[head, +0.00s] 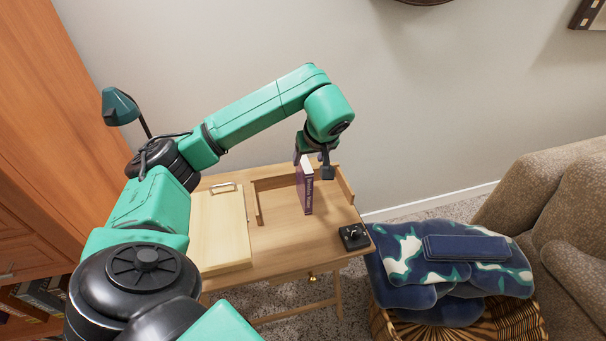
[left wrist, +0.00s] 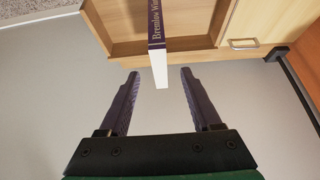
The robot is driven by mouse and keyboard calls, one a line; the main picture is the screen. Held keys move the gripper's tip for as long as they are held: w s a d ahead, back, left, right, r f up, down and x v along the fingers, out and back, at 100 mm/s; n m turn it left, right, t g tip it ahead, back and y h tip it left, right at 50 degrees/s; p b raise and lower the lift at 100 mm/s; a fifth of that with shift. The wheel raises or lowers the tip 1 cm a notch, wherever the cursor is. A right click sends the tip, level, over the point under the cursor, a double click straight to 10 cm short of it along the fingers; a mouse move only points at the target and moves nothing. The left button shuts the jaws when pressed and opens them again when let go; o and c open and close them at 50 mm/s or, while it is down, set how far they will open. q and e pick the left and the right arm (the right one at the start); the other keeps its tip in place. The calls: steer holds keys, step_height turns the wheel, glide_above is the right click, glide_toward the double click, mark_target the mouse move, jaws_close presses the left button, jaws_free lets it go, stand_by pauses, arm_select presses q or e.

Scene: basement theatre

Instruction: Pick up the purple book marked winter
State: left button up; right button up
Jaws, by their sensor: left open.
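The purple book (head: 305,187) stands upright on the small wooden table (head: 282,240), inside a low wooden rack. In the left wrist view the book's spine (left wrist: 157,24) reads "Bremlow Win…", with the rest cut short, and its white page edge faces my gripper. My left gripper (head: 314,165) is at the top of the book, and its fingers (left wrist: 157,80) are open. In the left wrist view the book's end lies between the fingertips, with space on both sides and no contact visible. My right gripper is not in view.
A light wooden board or box with a metal handle (head: 220,230) lies left of the rack. A small black device (head: 354,236) sits at the table's right corner. A wicker basket (head: 520,322) with blue blankets (head: 400,292) and a brown sofa (head: 560,210) stand right. The wall is close behind.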

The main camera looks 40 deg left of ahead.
mark_target(304, 182)
arm_select(q)
steer(key=x, duration=1.1)
steer(key=shift+d+f+p, duration=0.1)
steer(key=shift+d+p, duration=0.05)
steer(key=shift+p, duration=0.25)
jaws_close()
